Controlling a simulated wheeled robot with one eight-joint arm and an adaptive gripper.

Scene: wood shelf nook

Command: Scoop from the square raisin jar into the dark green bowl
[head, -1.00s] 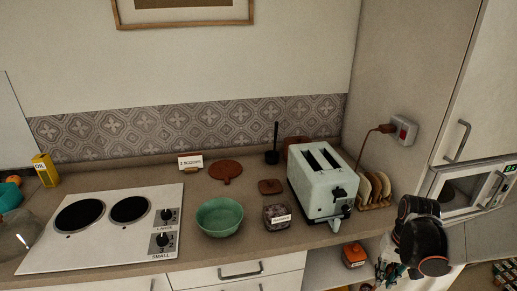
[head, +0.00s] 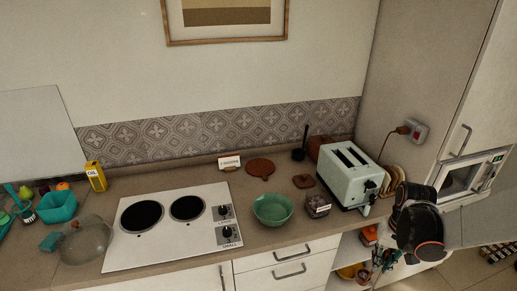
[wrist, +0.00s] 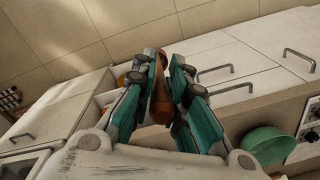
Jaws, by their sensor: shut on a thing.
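The green bowl (head: 272,210) stands upright on the counter, right of the hob, and no contents can be made out. A squarish jar (head: 317,206) with dark contents and a small white label stands just right of it; the label is too small to read now. In the wrist view my gripper (wrist: 163,68) is shut on a brown wooden piece (wrist: 160,92), apparently a scoop; its far end is partly hidden between the fingers. The bowl also shows at the right of the wrist view (wrist: 268,145). My gripper is in front of the cabinets, away from bowl and jar.
A pale toaster (head: 354,180) stands right of the jar, with a toast rack (head: 394,178) beside it. A brown lid (head: 304,181) and a white card (head: 229,161) lie behind. The hob (head: 172,222) fills the left; drawers (head: 285,256) are below the counter.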

